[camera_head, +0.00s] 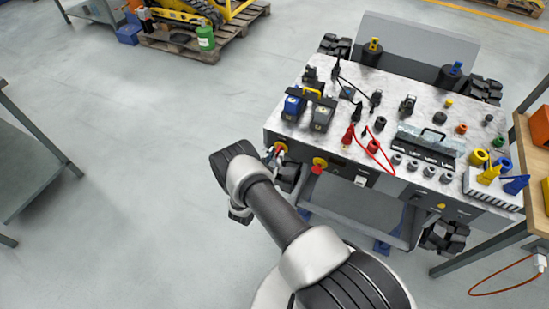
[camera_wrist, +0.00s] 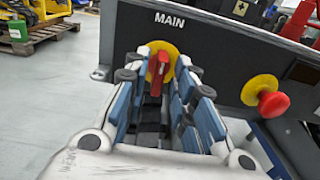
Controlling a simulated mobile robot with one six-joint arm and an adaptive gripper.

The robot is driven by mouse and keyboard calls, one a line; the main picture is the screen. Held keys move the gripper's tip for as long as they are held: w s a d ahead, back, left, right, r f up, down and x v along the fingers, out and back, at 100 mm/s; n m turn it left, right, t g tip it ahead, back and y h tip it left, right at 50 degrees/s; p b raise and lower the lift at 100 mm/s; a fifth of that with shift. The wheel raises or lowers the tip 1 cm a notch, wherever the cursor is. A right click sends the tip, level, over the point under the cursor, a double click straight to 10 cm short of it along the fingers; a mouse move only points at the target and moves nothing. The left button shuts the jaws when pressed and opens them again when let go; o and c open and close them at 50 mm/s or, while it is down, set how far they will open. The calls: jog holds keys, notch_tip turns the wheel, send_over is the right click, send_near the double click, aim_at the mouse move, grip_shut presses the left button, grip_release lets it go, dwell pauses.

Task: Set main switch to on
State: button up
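The main switch, a red handle (camera_wrist: 159,76) on a round yellow plate (camera_wrist: 171,52), sits below the "MAIN" label on the dark front panel. Its handle stands nearly upright in the wrist view. In the head view the switch (camera_head: 280,148) is at the carrier's left front corner. My gripper (camera_wrist: 165,84) is open, with one finger left and one right of the handle. Gaps show on both sides, so I see no contact. In the head view my arm partly hides the gripper. I cannot read any on or off marks.
A red mushroom button (camera_wrist: 273,104) on a yellow plate sits right of the switch, close to my right finger. A wooden bench (camera_head: 528,150) is at right, a grey table (camera_head: 30,165) at left. Floor between is clear.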

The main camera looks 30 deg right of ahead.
grip_shut()
jog(key=shift+m, duration=0.3)
jog(key=m+b, duration=0.1)
jog(key=m, duration=0.2)
jog(key=shift+f, duration=0.1)
jog(key=m+b, duration=0.1)
jog(key=m, duration=0.4)
jog(key=shift+s, duration=0.15)
jog(key=m+b, duration=0.1)
jog(key=m, duration=0.3)
jog(key=shift+d+f, duration=0.1)
jog(key=shift+m+b, duration=0.4)
jog(key=shift+m, duration=2.1)
